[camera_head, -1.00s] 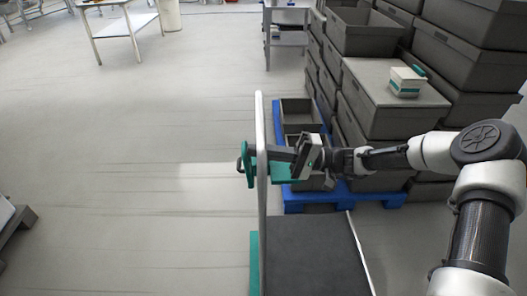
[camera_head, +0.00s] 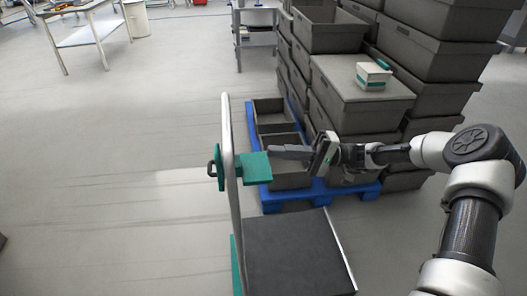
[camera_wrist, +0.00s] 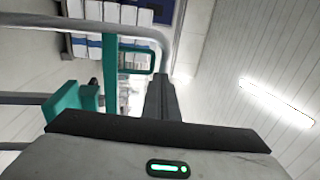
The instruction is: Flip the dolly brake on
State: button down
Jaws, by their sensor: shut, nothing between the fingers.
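The dolly has a dark platform (camera_head: 295,255) and a tall pale handle frame (camera_head: 228,130). A green plate (camera_head: 256,168) sits on the frame's right side. A green part with a dark loop (camera_head: 212,169) shows on its left; I cannot tell whether this is the brake or how it is set. My gripper (camera_head: 272,150) is shut and empty, its fingers pointing left just above and behind the plate in the picture. In the wrist view, the shut fingers (camera_wrist: 161,98) are beside the green bracket (camera_wrist: 75,102) and a bent grey rail (camera_wrist: 100,25).
Grey crates (camera_head: 365,100) are stacked behind and right of the dolly. A blue pallet (camera_head: 325,192) carries crates close beyond the platform. A small white and green box (camera_head: 372,77) lies on a crate lid. The floor left of the dolly is clear.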

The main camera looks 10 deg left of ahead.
aim_at(219, 148)
jog(key=shift+w+d, duration=0.1)
jog(key=shift+d, duration=0.2)
jog(key=shift+w+d+f+b, duration=0.15)
jog(key=shift+w+f+b, duration=0.1)
jog(key=shift+w+f, duration=0.35)
jog(key=shift+w+d+f+b, duration=0.15)
jog(key=shift+w+f+b, duration=0.05)
jog(key=shift+w+f, duration=0.35)
jog(key=x, duration=1.3)
jog(key=shift+s+a+r, duration=0.1)
jog(key=shift+a, duration=0.4)
